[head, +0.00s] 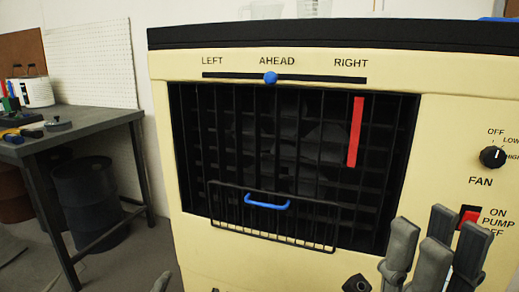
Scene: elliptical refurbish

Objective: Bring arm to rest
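My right gripper (438,235) is at the lower right, in front of the cream cooler (460,120). Its grey fingers point up, stand apart and hold nothing that I can see. They are just left of the red pump switch (469,215) and partly overlap it; whether they touch the panel I cannot tell. A small grey tip (162,283) at the bottom edge, left of the cooler, looks like part of my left gripper. The rest of it is out of frame.
The cooler has a dark grille with a blue handle (267,202), a blue slider (270,78) at AHEAD, a red strip (355,132) and a fan knob (492,157). A grey workbench (95,125) with tools stands left, a dark barrel (88,200) under it. Floor shows between bench and cooler.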

